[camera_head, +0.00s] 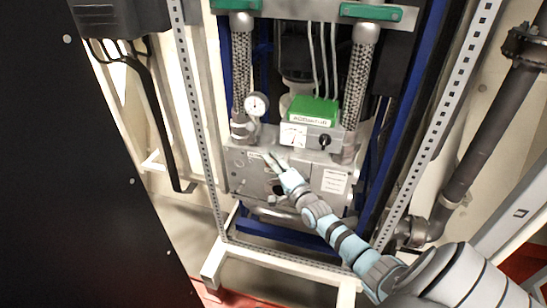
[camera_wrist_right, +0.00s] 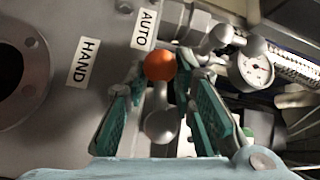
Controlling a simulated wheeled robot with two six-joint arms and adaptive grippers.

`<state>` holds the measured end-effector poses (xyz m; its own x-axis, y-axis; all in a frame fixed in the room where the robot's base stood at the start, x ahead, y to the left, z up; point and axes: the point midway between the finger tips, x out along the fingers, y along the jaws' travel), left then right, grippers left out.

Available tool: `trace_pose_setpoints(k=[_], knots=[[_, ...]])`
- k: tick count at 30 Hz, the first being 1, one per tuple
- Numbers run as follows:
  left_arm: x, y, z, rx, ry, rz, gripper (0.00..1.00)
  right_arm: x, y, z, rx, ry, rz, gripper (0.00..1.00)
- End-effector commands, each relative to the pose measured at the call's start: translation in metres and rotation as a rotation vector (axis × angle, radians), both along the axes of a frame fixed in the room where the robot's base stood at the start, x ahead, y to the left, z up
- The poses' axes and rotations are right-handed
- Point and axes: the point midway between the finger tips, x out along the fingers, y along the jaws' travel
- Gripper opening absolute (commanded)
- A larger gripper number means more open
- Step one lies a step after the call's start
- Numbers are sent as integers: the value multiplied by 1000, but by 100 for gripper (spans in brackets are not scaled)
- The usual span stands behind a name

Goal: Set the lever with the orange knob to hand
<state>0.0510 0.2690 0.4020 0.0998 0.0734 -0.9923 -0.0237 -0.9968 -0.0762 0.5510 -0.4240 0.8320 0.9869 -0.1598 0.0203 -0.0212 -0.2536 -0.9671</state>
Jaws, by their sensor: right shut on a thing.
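The orange knob (camera_wrist_right: 160,65) shows in the right wrist view, between the teal-padded fingers of my right gripper (camera_wrist_right: 163,76). The gripper is shut on it. A grey rod with a rounded end (camera_wrist_right: 160,125) shows below the knob, between the fingers. The AUTO label (camera_wrist_right: 146,28) is just above the knob, and the HAND label (camera_wrist_right: 83,62) is farther left. The knob looks nearer to AUTO. In the head view my right gripper (camera_head: 270,162) is at the front of the grey metal box (camera_head: 244,177); the knob cannot be made out there. My left gripper is not in view.
A pressure gauge (camera_head: 257,104) and a green-topped box (camera_head: 314,110) with a black dial are above the right gripper. A perforated post (camera_head: 200,120) stands on the left, another (camera_head: 436,130) on the right. A dark panel (camera_head: 70,180) fills the left.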

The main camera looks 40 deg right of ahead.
Motion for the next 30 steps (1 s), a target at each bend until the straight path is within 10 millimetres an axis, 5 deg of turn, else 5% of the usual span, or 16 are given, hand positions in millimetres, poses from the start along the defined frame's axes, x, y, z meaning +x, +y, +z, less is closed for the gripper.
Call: trace_pose_setpoints(k=[21, 30], knots=[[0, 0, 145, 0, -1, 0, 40, -9, -6, -10, -359, 532, -3, 0], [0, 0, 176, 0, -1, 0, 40, -11, -10, -19, -464, 675, -4, 0]])
